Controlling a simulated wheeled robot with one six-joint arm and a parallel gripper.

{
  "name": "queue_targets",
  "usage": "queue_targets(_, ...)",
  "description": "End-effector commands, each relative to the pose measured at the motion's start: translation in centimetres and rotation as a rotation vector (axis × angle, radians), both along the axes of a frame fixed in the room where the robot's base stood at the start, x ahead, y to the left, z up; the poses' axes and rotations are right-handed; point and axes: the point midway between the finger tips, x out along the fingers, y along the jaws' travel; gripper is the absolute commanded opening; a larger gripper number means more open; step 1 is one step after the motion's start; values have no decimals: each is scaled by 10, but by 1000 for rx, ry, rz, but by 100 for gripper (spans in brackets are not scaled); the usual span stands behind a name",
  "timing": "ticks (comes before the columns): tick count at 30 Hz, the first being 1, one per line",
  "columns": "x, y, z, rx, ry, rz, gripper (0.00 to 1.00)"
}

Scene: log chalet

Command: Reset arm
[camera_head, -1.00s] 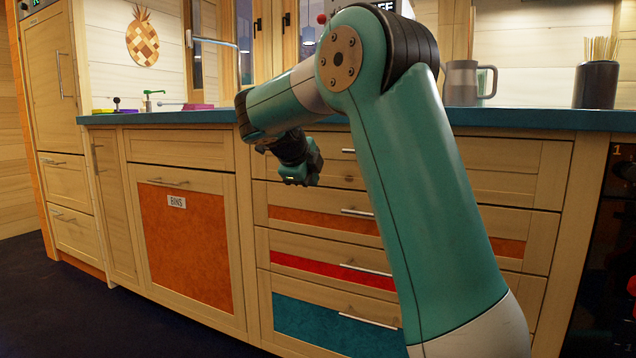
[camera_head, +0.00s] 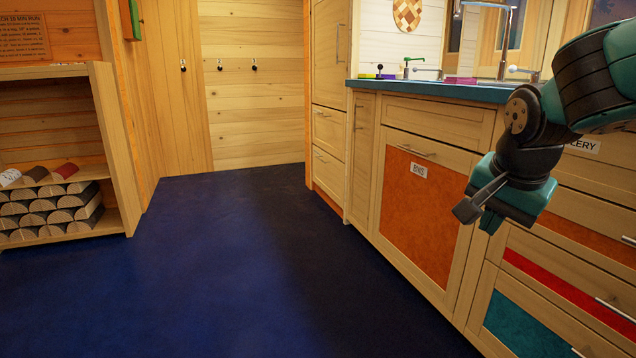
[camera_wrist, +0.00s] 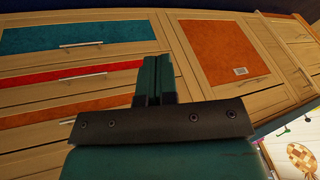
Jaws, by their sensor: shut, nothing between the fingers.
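My gripper (camera_head: 478,203) is at the right in the head view, in front of the kitchen drawers, and it points down and to the left. Its fingers are together with nothing between them. In the wrist view my gripper (camera_wrist: 154,80) shows at the middle, with its fingers shut and drawer fronts behind it. My arm comes in from the right edge of the head view, bent at the wrist. Most of the arm is outside the head view.
The kitchen counter (camera_head: 440,90) runs along the right, above a cupboard with an orange panel marked BINS (camera_head: 417,205) and several drawers. A wooden shelf (camera_head: 120,150) with stacked logs (camera_head: 50,208) stands at the left. The dark blue floor (camera_head: 230,270) between them is clear.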

Motion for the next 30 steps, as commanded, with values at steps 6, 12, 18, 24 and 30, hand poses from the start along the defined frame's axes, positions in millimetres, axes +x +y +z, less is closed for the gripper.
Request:
queue_targets(6,-125,107,-3,24,121,1026,0)
queue_targets(12,-202,144,35,69,93,1555,0)
queue_targets(18,-200,143,106,69,94,1548,0)
queue_targets(24,-200,143,183,69,94,1546,0)
queue_targets(30,-200,143,258,69,94,1545,0)
